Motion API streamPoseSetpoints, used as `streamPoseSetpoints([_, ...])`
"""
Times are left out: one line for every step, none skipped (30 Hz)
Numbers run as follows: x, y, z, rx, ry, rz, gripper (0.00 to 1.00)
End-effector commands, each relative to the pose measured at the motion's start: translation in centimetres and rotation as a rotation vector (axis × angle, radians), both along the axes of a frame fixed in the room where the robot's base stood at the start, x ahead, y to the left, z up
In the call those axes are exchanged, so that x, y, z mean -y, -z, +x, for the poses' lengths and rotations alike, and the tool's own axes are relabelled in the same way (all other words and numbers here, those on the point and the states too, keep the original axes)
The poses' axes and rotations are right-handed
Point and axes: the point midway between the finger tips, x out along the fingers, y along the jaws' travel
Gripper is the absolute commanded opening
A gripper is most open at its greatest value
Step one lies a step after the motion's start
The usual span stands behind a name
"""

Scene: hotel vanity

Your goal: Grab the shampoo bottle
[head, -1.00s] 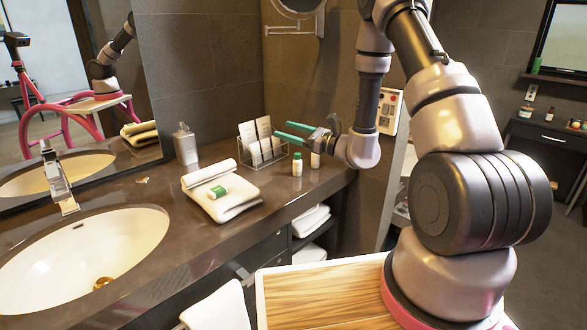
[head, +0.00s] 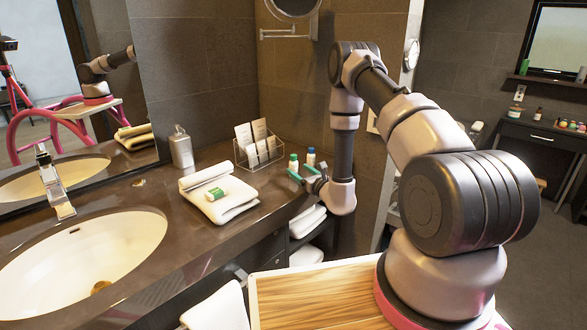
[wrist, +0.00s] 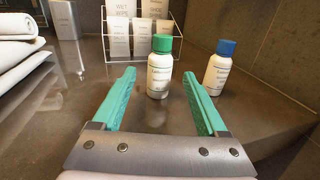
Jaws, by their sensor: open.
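A small white bottle with a green cap (head: 293,162) stands upright on the dark counter; it also shows in the wrist view (wrist: 159,73). A similar white bottle with a blue cap (head: 311,157) stands to its right, also in the wrist view (wrist: 217,72). I cannot read on either label which one is shampoo. My gripper (head: 303,173) is open and empty, low by the counter's front edge. In the wrist view its teal fingers point at the green-capped bottle, which appears centred between the tips. The blue-capped bottle is outside the right finger.
Folded white towels (head: 222,208) with a small green-and-white item (head: 216,194) lie to the left. A grey dispenser (head: 182,148) and the sink (head: 85,255) are further left. The tiled wall is close behind.

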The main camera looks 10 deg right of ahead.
Motion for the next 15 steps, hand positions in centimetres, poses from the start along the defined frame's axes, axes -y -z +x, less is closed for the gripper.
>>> streamPoseSetpoints([-0.3, -0.1, 0.7, 0.003, -0.003, 0.0, 0.76])
streamPoseSetpoints([-0.5, -0.1, 1.1, 0.004, -0.002, 0.0, 0.76])
streamPoseSetpoints([-0.7, -0.1, 1.8, 0.004, -0.002, 0.0, 0.76])
streamPoseSetpoints([-0.9, -0.1, 2.2, 0.004, -0.001, 0.0, 0.76])
streamPoseSetpoints([-1.1, -0.1, 2.7, 0.004, -0.002, 0.0, 0.76])
streamPoseSetpoints([-1.3, -0.1, 3.2, 0.003, -0.002, 0.0, 0.76])
streamPoseSetpoints([-1.4, -0.1, 3.6, 0.004, -0.002, 0.0, 0.76])
streamPoseSetpoints([-1.5, -0.1, 3.8, 0.002, -0.002, 0.0, 0.76])
streamPoseSetpoints([-1.6, -0.1, 4.1, 0.002, -0.001, 0.001, 0.76])
streamPoseSetpoints([-1.7, -0.1, 4.3, 0.002, -0.001, 0.001, 0.76])
streamPoseSetpoints([-1.7, -0.1, 4.4, 0.002, -0.001, 0.001, 0.76])
streamPoseSetpoints([-1.8, -0.1, 4.5, 0.001, -0.002, 0.0, 0.76])
streamPoseSetpoints([-1.8, -0.1, 4.5, 0.0, -0.002, 0.0, 0.76])
streamPoseSetpoints([-1.8, 0.0, 4.5, 0.0, -0.002, 0.0, 0.76])
streamPoseSetpoints([-1.8, 0.0, 4.5, 0.0, -0.002, 0.0, 0.76])
